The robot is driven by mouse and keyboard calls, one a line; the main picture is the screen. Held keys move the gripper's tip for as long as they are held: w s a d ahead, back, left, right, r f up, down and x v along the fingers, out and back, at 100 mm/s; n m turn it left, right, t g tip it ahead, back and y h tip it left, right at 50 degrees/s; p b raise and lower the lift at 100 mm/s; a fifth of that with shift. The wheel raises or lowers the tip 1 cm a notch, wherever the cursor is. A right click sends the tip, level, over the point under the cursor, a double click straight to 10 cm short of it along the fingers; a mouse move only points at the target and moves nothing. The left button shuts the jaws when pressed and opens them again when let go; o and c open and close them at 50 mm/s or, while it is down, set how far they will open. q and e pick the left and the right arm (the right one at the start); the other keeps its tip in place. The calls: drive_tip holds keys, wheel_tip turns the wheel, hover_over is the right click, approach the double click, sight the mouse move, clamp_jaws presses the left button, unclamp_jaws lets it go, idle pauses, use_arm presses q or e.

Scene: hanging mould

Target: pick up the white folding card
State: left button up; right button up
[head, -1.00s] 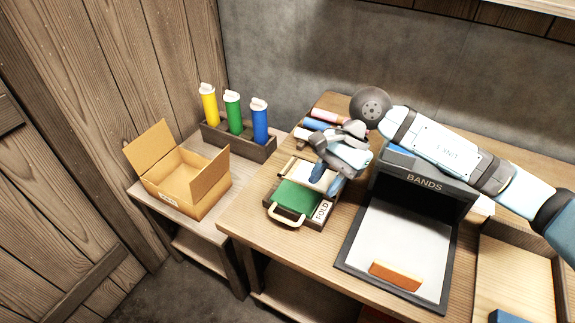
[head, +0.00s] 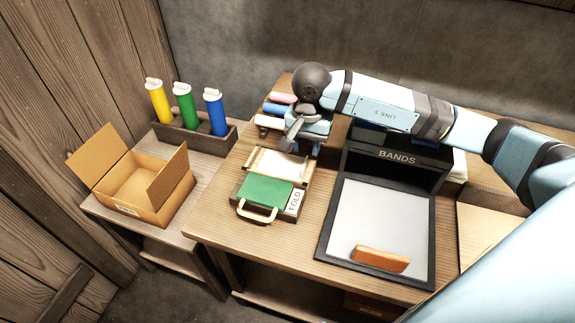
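The white folding card (head: 278,164) appears as a flat white sheet at the back of the fold jig (head: 292,200). In front of it lies the jig's green panel (head: 268,191) with a tan handle. My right gripper (head: 291,143) is just behind the white sheet, seen from above. The hand and wrist hide most of the fingers, so their opening does not show. I cannot tell whether it touches the sheet. My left gripper is not in view.
The black BANDS box (head: 395,165) with a pale tray and an orange block (head: 380,259) stands right of the jig. Pink and blue rolls (head: 276,108) lie behind it. An open cardboard box (head: 140,190) and a rack (head: 190,138) of coloured bottles stand left on a lower table.

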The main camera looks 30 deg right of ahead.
sight(306, 161)
wheel_tip(306, 161, down, 5)
drive_tip(key=shift+a+r, duration=0.1)
clamp_jaws()
drive_tip(key=shift+r, duration=0.1)
idle(0.3)
